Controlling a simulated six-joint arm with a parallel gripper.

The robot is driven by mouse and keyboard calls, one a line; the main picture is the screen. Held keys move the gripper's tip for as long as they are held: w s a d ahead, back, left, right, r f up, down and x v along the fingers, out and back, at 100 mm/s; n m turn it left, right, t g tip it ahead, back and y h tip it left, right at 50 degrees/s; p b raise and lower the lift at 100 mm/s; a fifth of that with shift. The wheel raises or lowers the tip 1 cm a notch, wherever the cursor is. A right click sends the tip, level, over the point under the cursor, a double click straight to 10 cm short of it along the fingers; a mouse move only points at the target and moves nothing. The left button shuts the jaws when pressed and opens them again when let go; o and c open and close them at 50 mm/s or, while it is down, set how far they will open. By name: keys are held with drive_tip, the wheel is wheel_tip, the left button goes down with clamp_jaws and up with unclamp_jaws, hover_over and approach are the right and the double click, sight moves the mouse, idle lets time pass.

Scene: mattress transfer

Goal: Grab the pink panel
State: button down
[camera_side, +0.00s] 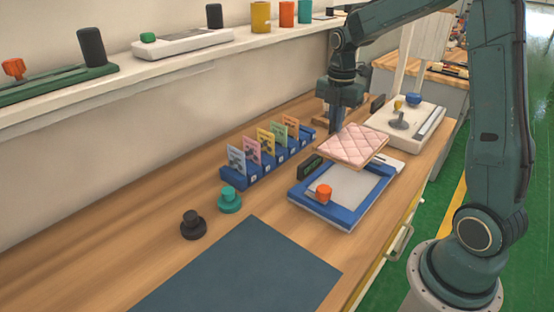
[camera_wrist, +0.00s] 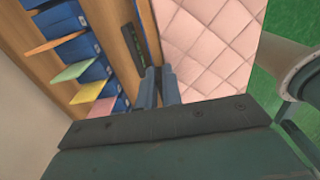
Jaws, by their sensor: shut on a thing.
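The pink panel (camera_side: 353,146) is a quilted, flat pad. In the side view it looks raised above the back of a blue-framed tray (camera_side: 297,195), roughly level. My gripper (camera_side: 333,125) points down at the panel's back left edge and is shut on it. In the wrist view the two fingertips (camera_wrist: 160,72) are close together at the near left edge of the pink panel (camera_wrist: 205,45), which fills the upper right. The exact contact between the fingers and the panel is hard to see.
An orange knob (camera_side: 324,192) stands on the tray. A blue rack (camera_side: 236,181) with several coloured cards is left of it. A white device (camera_side: 378,124) stands behind right. Teal (camera_side: 229,200) and black (camera_side: 192,224) knobs and a dark mat (camera_side: 240,272) lie nearer.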

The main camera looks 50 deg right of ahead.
wheel_tip(320, 180, up, 7)
drive_tip(key=shift+r, duration=0.2)
drive_tip(key=shift+a, duration=0.1)
idle(0.6)
